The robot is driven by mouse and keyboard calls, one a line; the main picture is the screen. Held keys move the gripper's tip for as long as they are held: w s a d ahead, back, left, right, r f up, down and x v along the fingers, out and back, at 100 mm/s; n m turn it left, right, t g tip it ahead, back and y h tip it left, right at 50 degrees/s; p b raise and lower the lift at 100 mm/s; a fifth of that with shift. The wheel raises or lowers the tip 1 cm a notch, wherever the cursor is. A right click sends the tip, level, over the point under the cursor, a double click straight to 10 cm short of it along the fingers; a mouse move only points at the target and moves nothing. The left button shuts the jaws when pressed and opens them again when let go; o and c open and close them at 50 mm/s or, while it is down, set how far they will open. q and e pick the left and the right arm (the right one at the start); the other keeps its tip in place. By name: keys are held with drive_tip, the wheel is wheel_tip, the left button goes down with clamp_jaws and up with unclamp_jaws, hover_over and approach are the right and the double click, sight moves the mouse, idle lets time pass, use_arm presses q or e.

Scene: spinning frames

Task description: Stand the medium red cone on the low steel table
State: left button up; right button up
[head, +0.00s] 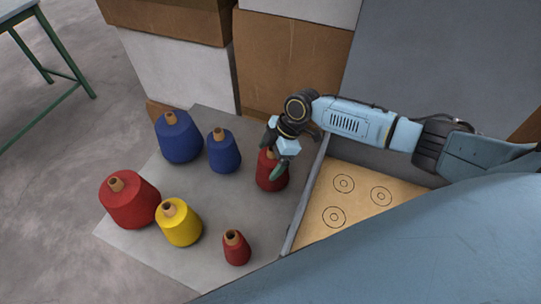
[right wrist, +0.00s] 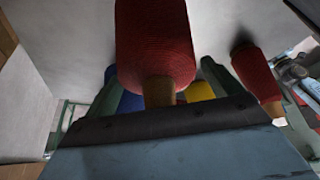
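The medium red cone (head: 268,178) stands upright on a grey sheet, its brown tip partly hidden by my right gripper (head: 279,158). In the right wrist view the red cone (right wrist: 155,40) fills the top middle, its brown tip toward me. The fingers of my right gripper (right wrist: 160,75) are spread on either side of it, close to its sides; I see no clear grip. A table with green legs (head: 45,72) and a grey top (head: 12,10) shows at the upper left; I cannot tell whether it is the low steel table. My left gripper is not in view.
On the grey sheet (head: 205,255) stand a large red cone (head: 130,205), a small red cone (head: 237,252), a yellow cone (head: 180,228) and two blue cones (head: 180,142). A tan panel with ringed circles (head: 355,210) lies right, behind a grey edge. Boxes (head: 290,60) stand behind.

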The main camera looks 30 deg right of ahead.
drive_tip(key=shift+o, duration=0.7)
drive_tip(key=shift+s+f, duration=0.3)
drive_tip(key=shift+f, duration=0.05)
drive_tip(key=shift+d+r, duration=0.1)
drive_tip(key=w+p+v, duration=0.1)
drive_tip(key=v, duration=1.2)
drive_tip(key=shift+s+r, duration=0.25)
drive_tip(key=shift+r, duration=0.2)
